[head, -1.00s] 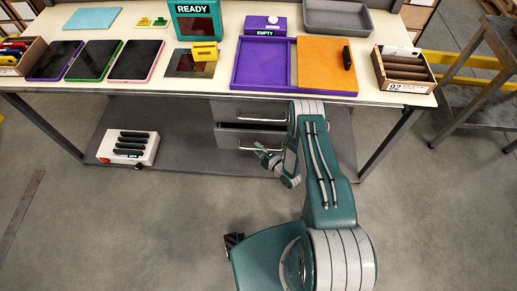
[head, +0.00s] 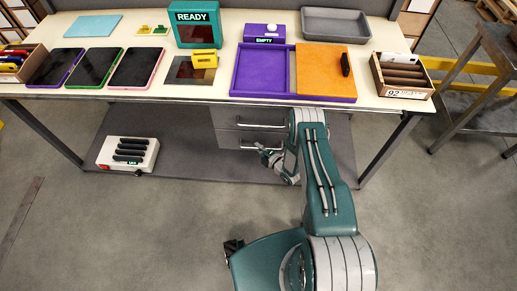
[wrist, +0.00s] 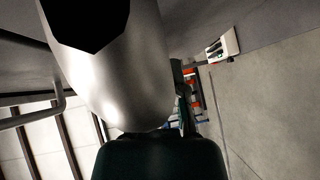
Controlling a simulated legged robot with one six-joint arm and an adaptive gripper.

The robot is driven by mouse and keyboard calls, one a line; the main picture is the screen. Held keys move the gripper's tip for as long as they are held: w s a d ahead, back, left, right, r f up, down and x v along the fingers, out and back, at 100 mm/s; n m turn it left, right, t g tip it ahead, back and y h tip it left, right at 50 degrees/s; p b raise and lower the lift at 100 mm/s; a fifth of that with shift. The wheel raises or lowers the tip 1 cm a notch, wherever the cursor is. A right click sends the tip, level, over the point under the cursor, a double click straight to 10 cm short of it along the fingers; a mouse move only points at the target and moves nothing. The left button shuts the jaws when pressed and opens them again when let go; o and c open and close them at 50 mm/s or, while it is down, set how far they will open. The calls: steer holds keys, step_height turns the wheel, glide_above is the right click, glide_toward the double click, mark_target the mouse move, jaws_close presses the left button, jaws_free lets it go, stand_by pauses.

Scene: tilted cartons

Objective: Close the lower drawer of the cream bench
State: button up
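The cream bench (head: 210,92) has a grey drawer unit (head: 228,137) under its top, with an upper and a lower drawer. The upper drawer's bar handle (head: 262,126) shows to the left of my arm. The lower drawer (head: 230,139) looks flush or nearly flush with the unit; a small gap cannot be ruled out. My gripper (head: 264,155) is at the lower drawer's front, beside or against its handle; contact is unclear. Its fingers are too small to read there. In the wrist view a large grey metallic shape blocks much of the picture.
A white box with black bars (head: 128,153) sits on the lower shelf (head: 190,160), left of the drawers; it also shows in the wrist view (wrist: 222,46). Bench legs (head: 388,150) stand at the sides. The floor in front is clear.

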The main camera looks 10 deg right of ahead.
steer(key=o, duration=0.4)
steer(key=shift+f, duration=0.15)
steer(key=shift+w, duration=0.1)
steer(key=v, duration=1.2)
